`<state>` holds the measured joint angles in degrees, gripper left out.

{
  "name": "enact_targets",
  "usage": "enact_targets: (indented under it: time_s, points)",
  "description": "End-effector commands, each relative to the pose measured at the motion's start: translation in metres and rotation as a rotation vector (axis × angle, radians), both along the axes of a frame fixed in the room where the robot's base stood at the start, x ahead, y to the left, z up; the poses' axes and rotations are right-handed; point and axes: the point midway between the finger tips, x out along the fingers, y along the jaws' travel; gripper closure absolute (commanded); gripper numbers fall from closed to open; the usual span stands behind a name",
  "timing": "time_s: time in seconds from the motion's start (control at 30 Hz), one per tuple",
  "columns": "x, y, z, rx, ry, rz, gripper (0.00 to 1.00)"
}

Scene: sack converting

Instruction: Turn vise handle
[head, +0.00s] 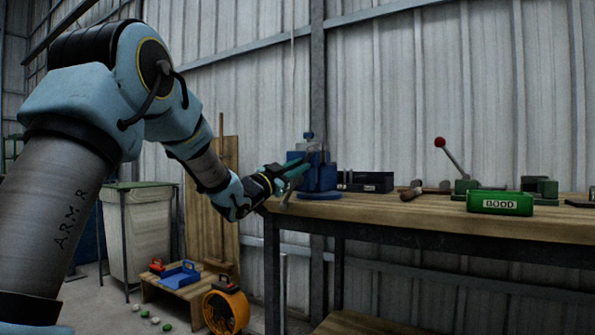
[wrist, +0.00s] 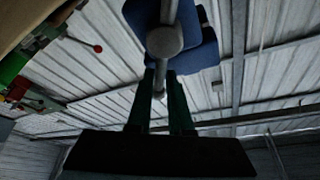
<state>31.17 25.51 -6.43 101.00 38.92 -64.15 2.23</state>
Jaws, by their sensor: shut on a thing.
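The blue vise (head: 318,172) stands at the left end of the wooden workbench (head: 400,209). Its metal handle (head: 287,198) is a thin bar slanting down in front of the vise, partly hidden by my gripper. My gripper (head: 291,172) reaches in from the left. In the wrist view the vise (wrist: 195,45) is above and the handle (wrist: 159,82) comes down from a round screw head (wrist: 164,42). The two fingers of my gripper (wrist: 167,90) are shut on the handle, one on each side.
On the bench are a dark tray (head: 370,182), hammers (head: 425,190), a green box (head: 500,203) and a lever with a red knob (head: 440,142). A corrugated wall is close behind. An orange reel (head: 226,310) and a low wooden stand (head: 185,288) are on the floor.

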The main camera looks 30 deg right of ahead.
Motion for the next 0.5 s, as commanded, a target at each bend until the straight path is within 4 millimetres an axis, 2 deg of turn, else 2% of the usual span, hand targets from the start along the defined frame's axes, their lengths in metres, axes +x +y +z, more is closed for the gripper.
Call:
enact_targets:
  time_s: [0.43, 0.47, 0.5]
  points:
    - [-0.0001, 0.0006, -0.0033, 0.008, -0.004, 0.0, 1.0]
    - [-0.0001, 0.0006, -0.0033, 0.008, -0.004, 0.0, 0.79]
    - [-0.0001, 0.0006, -0.0032, 0.008, -0.004, 0.0, 0.75]
